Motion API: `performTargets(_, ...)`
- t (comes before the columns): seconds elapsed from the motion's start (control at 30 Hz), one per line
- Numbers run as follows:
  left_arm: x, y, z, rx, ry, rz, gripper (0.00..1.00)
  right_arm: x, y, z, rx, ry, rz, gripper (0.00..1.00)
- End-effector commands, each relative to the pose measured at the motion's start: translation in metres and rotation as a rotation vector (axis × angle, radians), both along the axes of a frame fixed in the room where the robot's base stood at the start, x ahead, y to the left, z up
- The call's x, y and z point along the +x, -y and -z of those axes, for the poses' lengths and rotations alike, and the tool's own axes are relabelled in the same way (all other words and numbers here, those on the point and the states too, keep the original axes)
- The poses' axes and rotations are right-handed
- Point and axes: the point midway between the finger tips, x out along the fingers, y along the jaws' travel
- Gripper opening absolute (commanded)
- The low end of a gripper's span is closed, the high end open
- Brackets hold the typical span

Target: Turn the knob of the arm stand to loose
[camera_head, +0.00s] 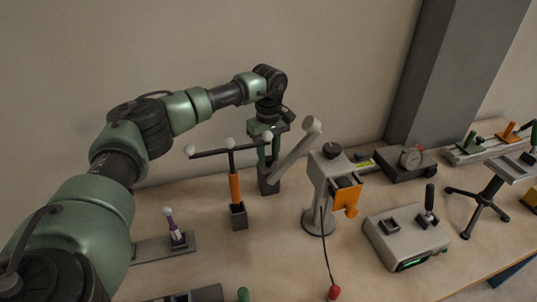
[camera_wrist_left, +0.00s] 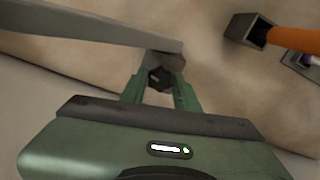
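The arm stand has a pale grey bar (camera_head: 295,152) that slants up to the right from a dark foot (camera_head: 268,184) near the wall. The bar also shows in the left wrist view (camera_wrist_left: 85,27). The stand's black lobed knob (camera_wrist_left: 159,79) is in the left wrist view, at the bar's lower end. My left gripper (camera_head: 269,152) is above the foot, beside the bar. Its green fingers (camera_wrist_left: 160,88) stand apart, one to each side of the knob. I cannot tell whether they touch it. In the head view the knob is hidden. My right gripper is not in view.
An orange post with a dark crossbar and white balls (camera_head: 235,187) stands close, left of my gripper. A grey stand with an orange clamp (camera_head: 345,197) is right of it. A control box (camera_head: 405,240), gauge box (camera_head: 408,162) and small tripod (camera_head: 483,205) are farther right.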

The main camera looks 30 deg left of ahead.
Motion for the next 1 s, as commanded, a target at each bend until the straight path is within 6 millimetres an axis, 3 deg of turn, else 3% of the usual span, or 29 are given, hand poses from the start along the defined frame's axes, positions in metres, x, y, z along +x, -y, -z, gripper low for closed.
performTargets(0.47,0.0,0.0,-0.001,-0.001,0.0,-0.106,0.0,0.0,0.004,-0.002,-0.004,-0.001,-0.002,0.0)
performTargets(1.0,0.001,0.0,-0.002,-0.001,0.001,-0.584,0.0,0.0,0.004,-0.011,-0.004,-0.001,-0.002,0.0)
